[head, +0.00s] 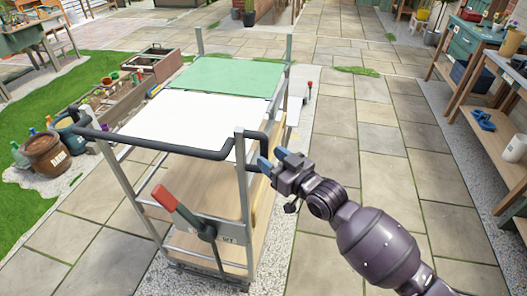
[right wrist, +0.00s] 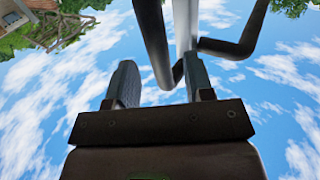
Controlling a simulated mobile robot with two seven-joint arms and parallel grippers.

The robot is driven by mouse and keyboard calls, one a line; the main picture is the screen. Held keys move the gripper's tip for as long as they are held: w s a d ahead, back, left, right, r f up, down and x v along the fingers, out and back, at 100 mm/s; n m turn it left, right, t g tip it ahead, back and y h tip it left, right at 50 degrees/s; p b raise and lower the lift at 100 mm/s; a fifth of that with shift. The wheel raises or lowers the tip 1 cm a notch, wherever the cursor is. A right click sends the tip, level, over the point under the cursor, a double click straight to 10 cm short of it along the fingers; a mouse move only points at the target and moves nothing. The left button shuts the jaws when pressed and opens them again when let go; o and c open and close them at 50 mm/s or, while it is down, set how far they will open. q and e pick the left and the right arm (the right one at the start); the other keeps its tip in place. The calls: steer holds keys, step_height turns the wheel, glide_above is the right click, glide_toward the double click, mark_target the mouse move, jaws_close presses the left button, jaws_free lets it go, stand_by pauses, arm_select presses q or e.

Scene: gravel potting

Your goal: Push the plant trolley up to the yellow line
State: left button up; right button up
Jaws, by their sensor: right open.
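The plant trolley (head: 190,158) stands on the paving at centre left, with silver posts, wooden shelves and a white and green top. Its dark handle bar (head: 150,143) runs across the near side and bends round the right post. A lever with a red grip (head: 163,198) slants up from the lower near side. My right gripper (head: 272,161) is open at the handle's right end. In the right wrist view the dark bar (right wrist: 157,45) reaches down between the open fingers (right wrist: 162,88); I cannot tell whether they touch it. My left gripper is out of view. I see no yellow line.
Clay pots (head: 45,153) and a wooden planter bed (head: 130,85) stand close on the left, beside grass. A wooden bench (head: 500,110) with a blue item stands at the right. Paving (head: 370,110) is clear ahead and right of the trolley.

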mark_target(267, 155)
steer(key=shift+x, duration=1.65)
steer(key=shift+c, duration=0.3)
jaws_close()
